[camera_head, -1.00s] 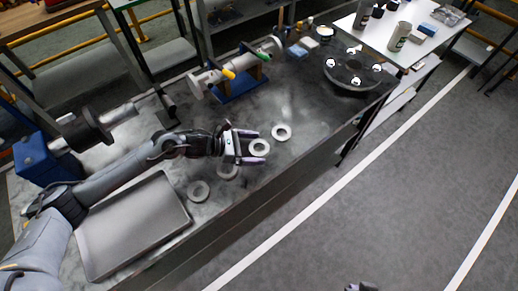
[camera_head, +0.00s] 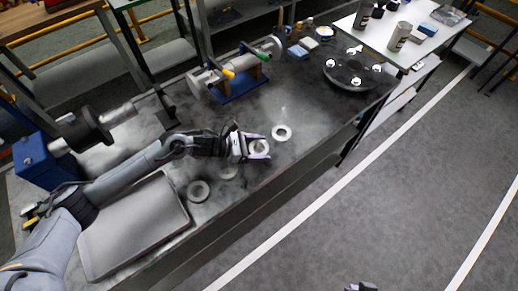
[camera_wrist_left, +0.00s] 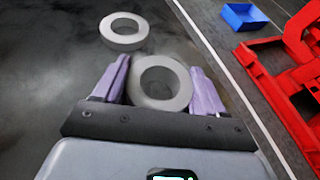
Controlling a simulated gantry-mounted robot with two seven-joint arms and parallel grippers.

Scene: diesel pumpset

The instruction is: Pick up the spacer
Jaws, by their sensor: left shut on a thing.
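The spacers are pale grey rings on the dark bench. My left gripper (camera_head: 258,147) has its two purple fingers on either side of one spacer (camera_head: 259,147), shut on it. In the left wrist view this spacer (camera_wrist_left: 145,92) sits between the fingers (camera_wrist_left: 162,84), with its hole showing. I cannot tell whether it is clear of the bench. Another spacer (camera_head: 282,133) lies flat just beyond the gripper; it also shows in the left wrist view (camera_wrist_left: 123,32). My right gripper is not clearly seen.
An empty grey tray (camera_head: 134,228) lies at the bench's near left. A blue stand (camera_head: 240,86) with a shaft stands behind the gripper. The bench's front edge runs close by the spacers.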

